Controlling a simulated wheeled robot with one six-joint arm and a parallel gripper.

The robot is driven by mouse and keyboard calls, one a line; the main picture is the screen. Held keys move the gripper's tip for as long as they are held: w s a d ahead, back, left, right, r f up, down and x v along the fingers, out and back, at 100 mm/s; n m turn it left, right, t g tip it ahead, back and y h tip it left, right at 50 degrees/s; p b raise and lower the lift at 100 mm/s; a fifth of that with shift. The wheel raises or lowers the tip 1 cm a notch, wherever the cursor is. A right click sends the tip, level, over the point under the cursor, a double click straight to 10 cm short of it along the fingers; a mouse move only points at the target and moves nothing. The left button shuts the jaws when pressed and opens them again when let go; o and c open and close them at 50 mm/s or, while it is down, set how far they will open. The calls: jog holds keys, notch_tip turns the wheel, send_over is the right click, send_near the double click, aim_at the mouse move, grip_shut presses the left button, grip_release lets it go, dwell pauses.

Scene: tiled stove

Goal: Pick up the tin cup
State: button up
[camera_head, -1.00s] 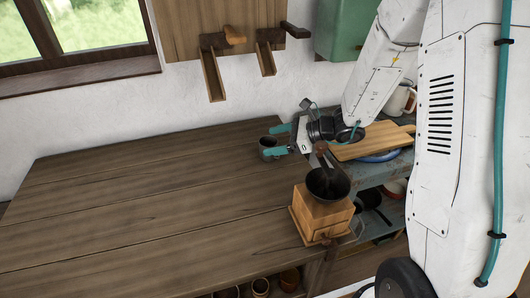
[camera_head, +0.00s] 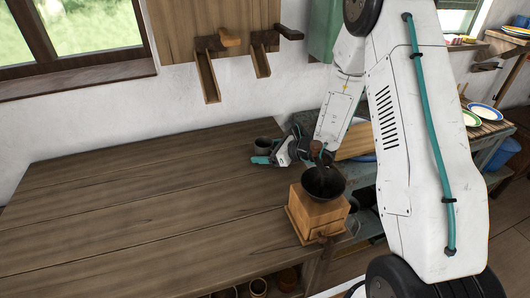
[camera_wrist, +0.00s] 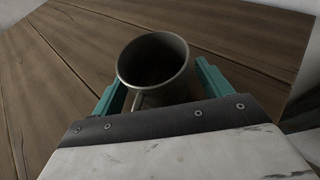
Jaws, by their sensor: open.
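The grey tin cup (camera_wrist: 153,62) stands upright on the wooden table, its dark mouth facing up, in the wrist view. Its handle points back toward my gripper (camera_wrist: 162,75). The two teal fingers are open, one on each side of the cup's near part, with gaps visible. In the head view the cup (camera_head: 264,145) is near the table's back right part. My gripper (camera_head: 267,155) comes from the right, low over the table, with one teal finger in front of the cup. The other finger is hard to make out there.
A wooden coffee grinder (camera_head: 318,214) with a dark bowl stands close to my gripper, at the table's right edge. A cutting board (camera_head: 356,141) lies on the side bench behind. The table's left side (camera_head: 120,215) is clear.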

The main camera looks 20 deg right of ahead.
jog(key=c, duration=1.2)
jog(key=shift+r, duration=0.1)
jog(key=w+d+r+m+t+h, duration=0.1)
jog(key=d+r+m+t+h, duration=0.2)
jog(key=r, duration=1)
jog(key=shift+w+d+r+m+h, duration=0.15)
jog(key=shift+w+r+m+h, duration=0.15)
jog(key=shift+m+h, duration=0.95)
